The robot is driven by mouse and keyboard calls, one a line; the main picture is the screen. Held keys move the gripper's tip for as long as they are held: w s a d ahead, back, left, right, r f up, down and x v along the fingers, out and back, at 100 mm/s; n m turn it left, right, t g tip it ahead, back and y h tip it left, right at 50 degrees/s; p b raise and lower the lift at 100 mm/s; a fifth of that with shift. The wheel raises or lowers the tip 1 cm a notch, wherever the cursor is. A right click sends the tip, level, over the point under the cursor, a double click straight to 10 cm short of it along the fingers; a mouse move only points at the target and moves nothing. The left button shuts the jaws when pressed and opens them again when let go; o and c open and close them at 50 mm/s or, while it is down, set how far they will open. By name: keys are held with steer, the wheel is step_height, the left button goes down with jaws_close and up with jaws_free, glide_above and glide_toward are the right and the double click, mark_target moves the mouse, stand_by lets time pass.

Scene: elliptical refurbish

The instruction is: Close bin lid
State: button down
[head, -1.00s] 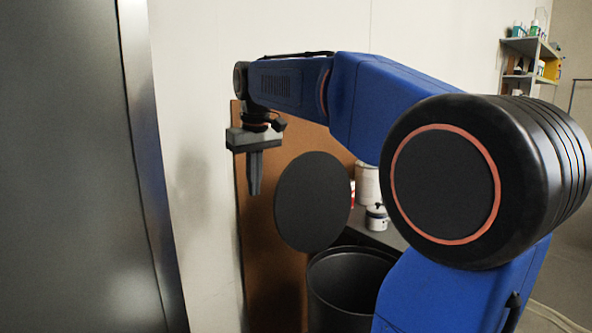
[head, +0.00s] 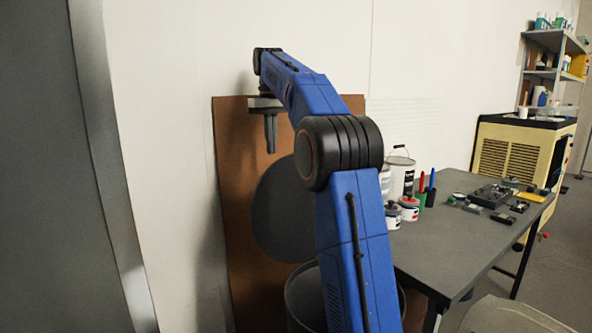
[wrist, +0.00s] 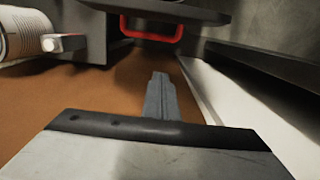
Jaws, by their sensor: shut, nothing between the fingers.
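The bin (head: 300,293) is a dark round container at the bottom of the head view, partly hidden behind my arm. Its round dark lid (head: 272,222) stands raised, nearly upright, above the bin, so the bin is open. My gripper (head: 270,150) is shut and empty, pointing down, above the lid's upper edge in the picture. I cannot tell whether they touch. In the wrist view, the closed fingers (wrist: 160,80) show over a brown surface. A dark plate edge with a red loop is at the top there; I cannot tell what it is.
A brown board (head: 232,150) leans on the white wall behind the bin. A grey workbench (head: 435,245) with cans and tools stands to the right. A large grey panel (head: 50,180) fills the left. A shelf (head: 553,75) is far right.

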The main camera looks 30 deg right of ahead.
steer(key=s+d+f, duration=0.1)
steer(key=s+f, duration=0.2)
steer(key=f, duration=0.5)
steer(key=shift+s+d+f, duration=0.2)
steer(key=shift+s+f, duration=0.1)
steer(key=shift+s, duration=0.1)
stand_by(0.5)
